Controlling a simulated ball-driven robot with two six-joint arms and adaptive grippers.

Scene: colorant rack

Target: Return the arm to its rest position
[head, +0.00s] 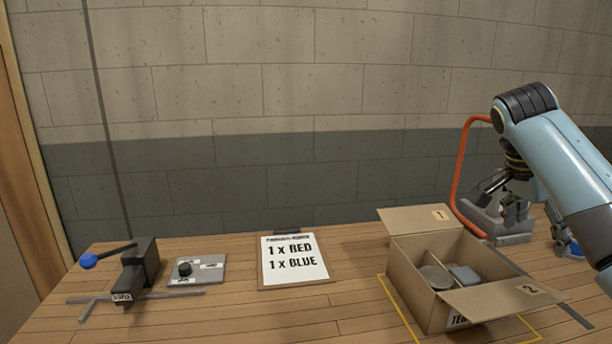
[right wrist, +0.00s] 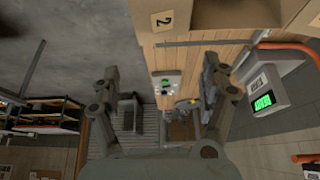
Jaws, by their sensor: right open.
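My right arm comes in from the right in the head view, and its gripper (head: 507,190) hangs over the right side of the table, behind the cardboard box. In the right wrist view the right gripper (right wrist: 160,92) has its two fingers spread wide with nothing between them. The open cardboard box (head: 412,284) holds a round grey tin (head: 436,277) and a blue-grey squarish container (head: 465,276). Part of the box also shows at the top of the right wrist view (right wrist: 225,17). My left gripper is not in view.
A grey device with an orange handle (head: 458,170) stands near the right gripper. A green display (right wrist: 263,102) shows in the right wrist view. A sign (head: 293,259) reads 1 x RED, 1 x BLUE. A blue-knobbed lever tool (head: 140,264) and knob panel (head: 208,272) stand left.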

